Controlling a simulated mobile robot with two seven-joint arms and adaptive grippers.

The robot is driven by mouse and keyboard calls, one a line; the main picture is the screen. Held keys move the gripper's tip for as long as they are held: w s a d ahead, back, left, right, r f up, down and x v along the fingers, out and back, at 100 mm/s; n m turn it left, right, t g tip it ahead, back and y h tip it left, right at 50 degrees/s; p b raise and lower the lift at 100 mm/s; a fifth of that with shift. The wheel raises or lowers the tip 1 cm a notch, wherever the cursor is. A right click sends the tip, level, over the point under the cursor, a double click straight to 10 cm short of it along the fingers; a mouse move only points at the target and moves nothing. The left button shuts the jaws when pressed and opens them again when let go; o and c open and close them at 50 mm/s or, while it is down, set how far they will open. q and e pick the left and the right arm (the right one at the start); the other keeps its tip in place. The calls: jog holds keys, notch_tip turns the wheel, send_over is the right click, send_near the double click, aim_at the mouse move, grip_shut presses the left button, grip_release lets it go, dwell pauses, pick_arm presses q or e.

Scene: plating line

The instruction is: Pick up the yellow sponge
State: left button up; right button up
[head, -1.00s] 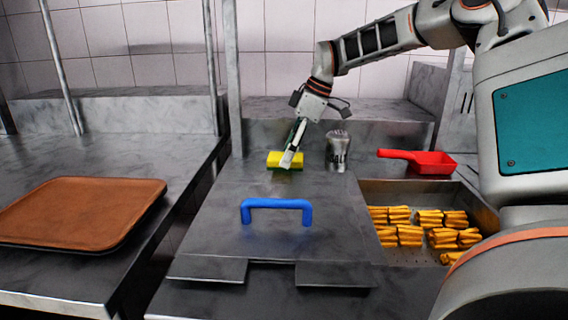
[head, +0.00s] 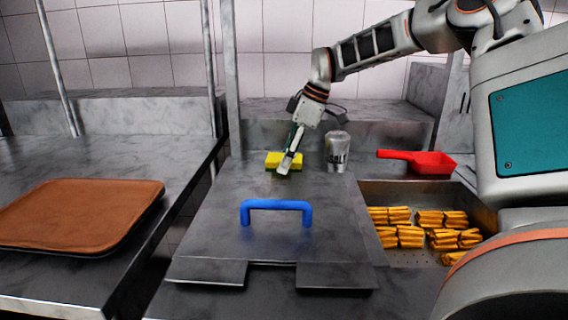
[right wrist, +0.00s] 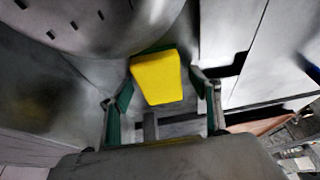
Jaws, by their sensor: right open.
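The yellow sponge (head: 273,160) lies at the back of the metal counter, behind the blue handle. It also shows in the right wrist view (right wrist: 157,78), between and a little beyond the fingers. My right gripper (head: 285,168) is open and points down at the sponge, covering part of its right side in the head view. In the right wrist view the fingers (right wrist: 162,95) stand apart on either side of the sponge with nothing held. I cannot tell whether a finger touches it. My left gripper is not in view.
A metal shaker (head: 337,152) stands close to the right of the sponge. A red scoop (head: 430,164) lies further right, behind a pan (head: 408,257) of yellow food pieces. A lid with a blue handle (head: 276,206) is in front. A brown tray (head: 75,212) lies left.

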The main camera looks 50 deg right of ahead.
jog(key=c, duration=1)
notch_tip(320, 180, up, 11)
jog(key=shift+f+p, duration=0.2)
jog(key=shift+p, duration=0.4)
jog(key=shift+o, duration=0.5)
jog(key=shift+c, duration=1)
jog(key=shift+s, duration=0.15)
